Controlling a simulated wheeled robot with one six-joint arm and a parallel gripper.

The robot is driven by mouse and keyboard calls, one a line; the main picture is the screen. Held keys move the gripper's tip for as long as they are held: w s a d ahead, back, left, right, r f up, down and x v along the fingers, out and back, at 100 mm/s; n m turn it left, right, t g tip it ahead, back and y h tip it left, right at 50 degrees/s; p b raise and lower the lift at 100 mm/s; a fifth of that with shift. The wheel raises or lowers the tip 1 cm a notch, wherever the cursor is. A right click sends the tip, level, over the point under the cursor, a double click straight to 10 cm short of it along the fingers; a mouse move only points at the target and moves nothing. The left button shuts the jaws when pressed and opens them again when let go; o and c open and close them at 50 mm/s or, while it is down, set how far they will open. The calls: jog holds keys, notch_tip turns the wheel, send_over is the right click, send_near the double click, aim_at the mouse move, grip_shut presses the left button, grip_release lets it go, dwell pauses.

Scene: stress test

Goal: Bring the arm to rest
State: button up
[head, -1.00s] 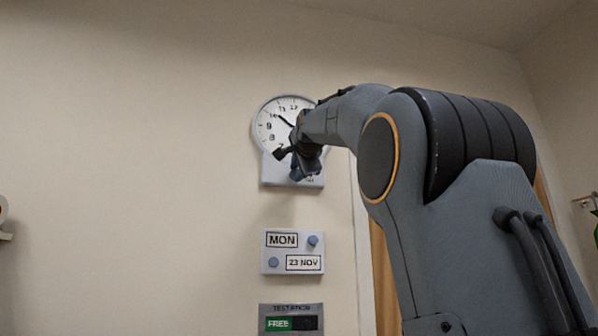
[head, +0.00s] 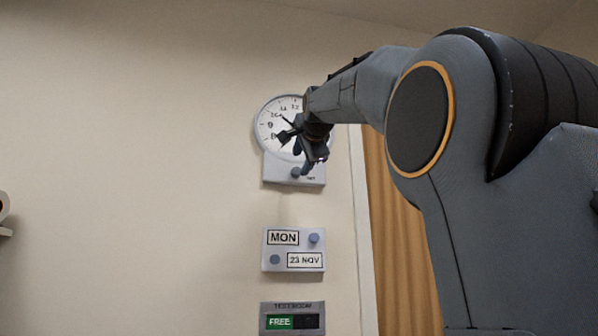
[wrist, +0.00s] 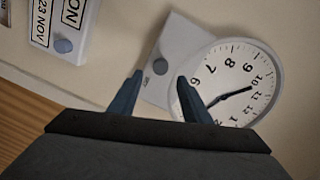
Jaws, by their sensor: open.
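My gripper (head: 300,146) is in front of the wall clock in the head view and hides part of its face. In the wrist view my gripper (wrist: 158,92) shows two blue-grey fingers spread apart with nothing between them. My arm reaches in from the right of the head view. I cannot tell whether the fingers touch anything; they look apart from the wall.
Below the clock are a date panel (head: 293,249) reading MON, 23 NOV and a panel (head: 292,319) reading FREE. A wooden door (head: 396,240) with a pale frame is to the right, partly behind my arm. The wall (head: 120,150) to the left is mostly bare.

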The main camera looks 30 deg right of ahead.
jog(key=shift+v, duration=0.9)
